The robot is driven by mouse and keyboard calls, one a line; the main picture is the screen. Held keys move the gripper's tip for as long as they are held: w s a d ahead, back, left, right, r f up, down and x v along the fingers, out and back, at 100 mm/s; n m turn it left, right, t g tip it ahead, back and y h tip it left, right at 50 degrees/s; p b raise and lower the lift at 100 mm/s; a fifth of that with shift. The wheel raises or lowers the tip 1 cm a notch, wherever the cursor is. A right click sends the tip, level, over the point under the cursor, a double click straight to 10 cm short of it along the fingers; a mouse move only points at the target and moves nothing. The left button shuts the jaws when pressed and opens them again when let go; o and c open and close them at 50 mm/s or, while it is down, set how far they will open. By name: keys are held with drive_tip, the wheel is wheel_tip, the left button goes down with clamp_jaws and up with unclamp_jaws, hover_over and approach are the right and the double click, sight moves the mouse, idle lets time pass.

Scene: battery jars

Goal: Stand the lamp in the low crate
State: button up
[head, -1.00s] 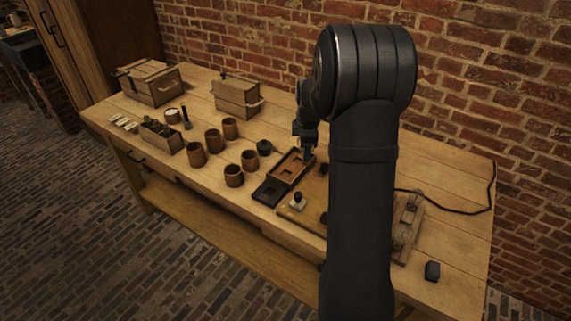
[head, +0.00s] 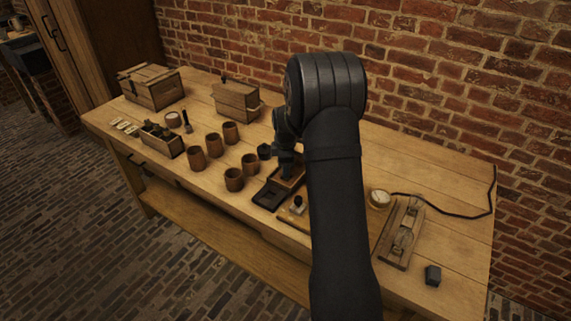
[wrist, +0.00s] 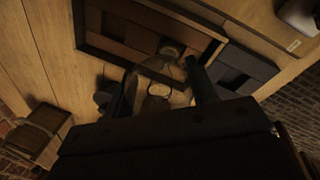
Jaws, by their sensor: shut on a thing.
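My gripper (head: 287,172) is over the low crate, a shallow dark-rimmed wooden tray (head: 297,184) with strips inside, mostly hidden by my arm in the head view. The wrist view shows the low crate's rim (wrist: 120,57) at the top. There, my gripper's fingers (wrist: 160,93) are closed on a clear glass lamp (wrist: 158,91) with a wire loop inside. A darker cap (wrist: 171,49) shows at its far end, over the crate's edge. Whether the lamp touches the crate is not clear. The lamp is hidden in the head view.
A dark tray (head: 270,196) lies beside the low crate. Several brown jars (head: 234,179) stand to the left, and a small dark pot (head: 264,151) stands close by.

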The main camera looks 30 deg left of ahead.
drive_tip(key=o, duration=1.1)
drive_tip(key=shift+f, duration=0.1)
drive_tip(key=shift+c, duration=0.2)
drive_tip(key=r, duration=0.4)
drive_tip(key=s+d+r, duration=0.1)
drive_tip(key=r, duration=0.3)
drive_tip(key=s+r, duration=0.1)
drive_tip(key=r, duration=0.3)
drive_tip(key=shift+d, duration=0.2)
